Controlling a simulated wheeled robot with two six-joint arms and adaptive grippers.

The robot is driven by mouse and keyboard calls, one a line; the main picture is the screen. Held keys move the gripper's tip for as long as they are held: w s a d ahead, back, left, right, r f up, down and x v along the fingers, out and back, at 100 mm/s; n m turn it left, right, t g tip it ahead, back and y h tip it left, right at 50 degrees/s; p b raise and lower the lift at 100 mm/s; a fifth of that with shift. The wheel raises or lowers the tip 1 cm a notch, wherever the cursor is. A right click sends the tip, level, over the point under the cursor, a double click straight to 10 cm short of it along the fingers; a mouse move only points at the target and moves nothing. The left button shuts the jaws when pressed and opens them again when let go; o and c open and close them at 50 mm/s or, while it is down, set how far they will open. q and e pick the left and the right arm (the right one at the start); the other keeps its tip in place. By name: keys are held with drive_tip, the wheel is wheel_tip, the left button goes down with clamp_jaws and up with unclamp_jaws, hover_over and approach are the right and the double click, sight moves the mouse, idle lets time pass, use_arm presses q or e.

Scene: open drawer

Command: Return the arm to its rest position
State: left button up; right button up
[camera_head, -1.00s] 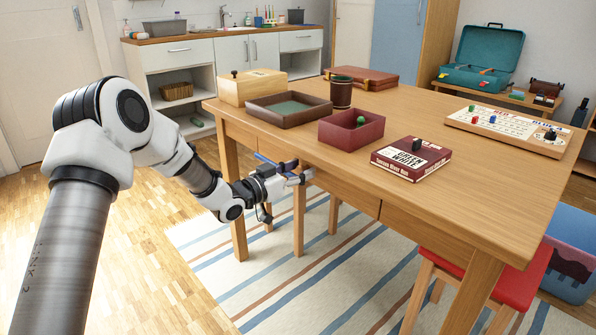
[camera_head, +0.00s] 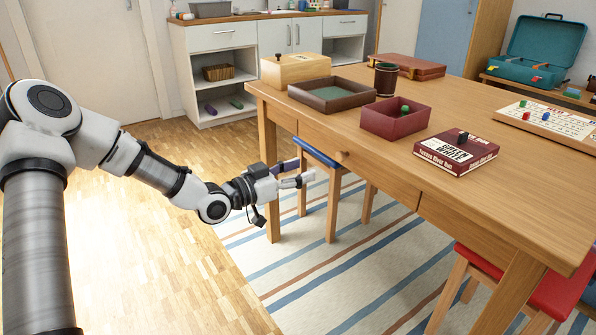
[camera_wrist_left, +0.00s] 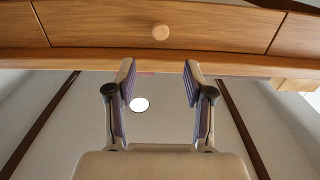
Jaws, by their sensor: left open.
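My left gripper (camera_head: 299,174) is at the near left side of the wooden table, in front of its drawer side and below the tabletop. In the left wrist view the left gripper (camera_wrist_left: 159,72) is open, with two separate fingers and nothing between them. A wooden drawer front (camera_wrist_left: 100,24) with a round knob (camera_wrist_left: 160,32) is beyond the fingertips; the fingers are apart from the knob. The drawer looks shut. My right gripper is not in view.
The table (camera_head: 470,95) carries a dark tray (camera_head: 330,104), a red box (camera_head: 382,126), a game box (camera_head: 463,154) and other items. A blue-seated stool (camera_head: 318,153) stands close behind the gripper. A red stool (camera_head: 560,290) is at lower right. Floor left of the gripper is clear.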

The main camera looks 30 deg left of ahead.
use_arm(q)
drive_tip(key=s+d+f+g, duration=0.3)
drive_tip(key=d+f, duration=0.1)
drive_tip(key=f, duration=0.5)
drive_tip(key=s+d+f+g, duration=0.3)
drive_tip(key=s+d+f, duration=0.1)
drive_tip(key=f, duration=0.4)
drive_tip(key=s+d+f+g, duration=0.2)
drive_tip(key=s+d+f, duration=0.15)
drive_tip(key=f, duration=0.55)
drive_tip(key=s+d+f+n+g+y, duration=0.1)
drive_tip(key=s+f+g+y, duration=0.25)
drive_tip(key=s+f, duration=0.55)
drive_tip(key=s+d+f+n+g+y, duration=0.15)
drive_tip(key=s+f+g, duration=0.25)
drive_tip(key=s, duration=0.9)
wheel_tip(320, 180, up, 37)
drive_tip(key=s+a+n+g+y+p, duration=0.1)
drive_tip(key=s+a+n+y+p, duration=0.1)
drive_tip(key=p, duration=3.4)
drive_tip(key=shift+a+p, duration=0.3)
drive_tip(key=shift+a, duration=0.05)
